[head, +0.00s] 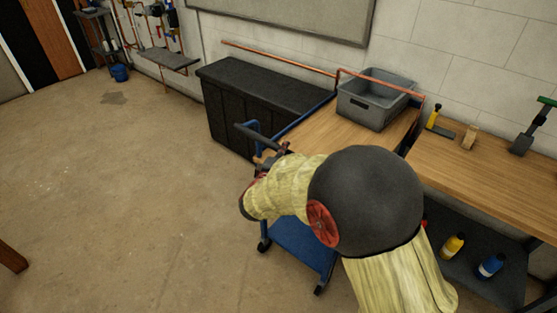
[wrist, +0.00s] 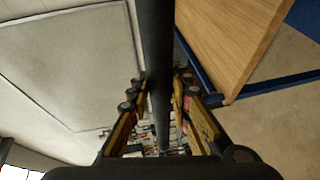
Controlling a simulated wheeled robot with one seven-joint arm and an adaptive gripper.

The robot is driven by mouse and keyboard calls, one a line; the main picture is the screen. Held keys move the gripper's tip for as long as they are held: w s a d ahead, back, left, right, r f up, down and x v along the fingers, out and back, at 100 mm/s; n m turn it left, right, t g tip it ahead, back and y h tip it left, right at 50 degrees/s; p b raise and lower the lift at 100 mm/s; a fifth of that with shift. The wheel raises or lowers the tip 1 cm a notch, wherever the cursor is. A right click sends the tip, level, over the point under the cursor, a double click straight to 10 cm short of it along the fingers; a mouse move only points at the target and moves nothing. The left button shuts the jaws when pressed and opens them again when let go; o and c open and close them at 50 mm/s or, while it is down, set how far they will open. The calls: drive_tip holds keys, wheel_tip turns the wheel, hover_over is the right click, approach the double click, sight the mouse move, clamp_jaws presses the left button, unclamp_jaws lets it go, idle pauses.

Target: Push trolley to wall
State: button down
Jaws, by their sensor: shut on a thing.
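The trolley (head: 318,143) has a wooden top, a blue frame and a blue lower shelf. It stands between the black cabinet and the workbench, with its far end near the wall; I cannot tell whether it touches. Its dark handle (head: 257,136) faces me. My gripper (head: 272,157) is at the handle, partly hidden by my arm. In the wrist view the dark handle bar (wrist: 158,40) runs between the two fingers of my gripper (wrist: 158,92), which are shut on it. The white block wall (head: 440,50) is behind the trolley.
A grey crate (head: 368,104) sits on the trolley's far end. A black cabinet (head: 262,95) stands close on the left. A wooden workbench (head: 500,185) with tools is close on the right, with bottles below. A copper pipe (head: 280,60) runs along the wall. The floor at left is clear.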

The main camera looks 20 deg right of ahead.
drive_tip(key=shift+d, duration=0.1)
idle(0.3)
drive_tip(key=c, duration=1.6)
unclamp_jaws()
drive_tip(key=shift+w+d, duration=0.1)
drive_tip(key=v, duration=1.2)
